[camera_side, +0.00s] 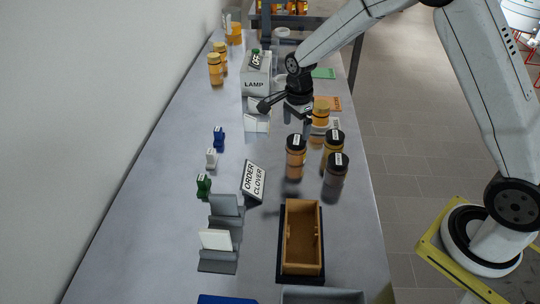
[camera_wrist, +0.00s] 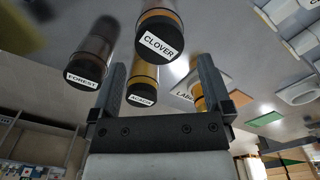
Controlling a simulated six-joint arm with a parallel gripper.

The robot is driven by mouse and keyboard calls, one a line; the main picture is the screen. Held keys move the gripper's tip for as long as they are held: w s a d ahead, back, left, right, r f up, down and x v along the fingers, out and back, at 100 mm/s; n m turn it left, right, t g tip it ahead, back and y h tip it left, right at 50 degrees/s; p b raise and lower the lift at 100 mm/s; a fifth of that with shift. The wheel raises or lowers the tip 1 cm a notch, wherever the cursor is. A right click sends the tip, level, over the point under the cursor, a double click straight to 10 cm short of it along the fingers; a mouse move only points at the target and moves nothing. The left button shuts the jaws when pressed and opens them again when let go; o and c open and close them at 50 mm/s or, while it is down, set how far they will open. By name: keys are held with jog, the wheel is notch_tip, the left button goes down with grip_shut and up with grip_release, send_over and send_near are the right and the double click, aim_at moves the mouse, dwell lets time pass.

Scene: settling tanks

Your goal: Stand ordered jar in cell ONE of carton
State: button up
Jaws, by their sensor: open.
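The order sign (camera_side: 254,181) reads "ORDER CLOVER". In the wrist view the amber CLOVER jar (camera_wrist: 158,38) has a black labelled lid and stands nearest the top centre. The ACACIA jar (camera_wrist: 143,82) shows between the fingers, and the darker FOREST jar (camera_wrist: 92,55) is at left. Side-view lid labels are too small to read. My gripper (camera_side: 300,108) is above the table just behind the jar group. Its fingers (camera_wrist: 160,66) are open with nothing held. The brown carton (camera_side: 288,236) stands nearer the front; its cell markings cannot be read.
Another amber jar (camera_side: 320,112) stands close beside my gripper. The LAMP box (camera_side: 255,85) with an OFF sign is behind. Small green (camera_side: 204,186), white and blue pieces stand left, near grey card holders (camera_side: 224,208).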

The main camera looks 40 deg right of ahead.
aim_at(297, 139)
jog(key=shift+f, duration=0.4)
jog(key=shift+f, duration=0.1)
jog(key=shift+d+f, duration=0.2)
jog(key=shift+f, duration=2.3)
jog(key=c, duration=1.2)
jog(key=shift+r, duration=0.2)
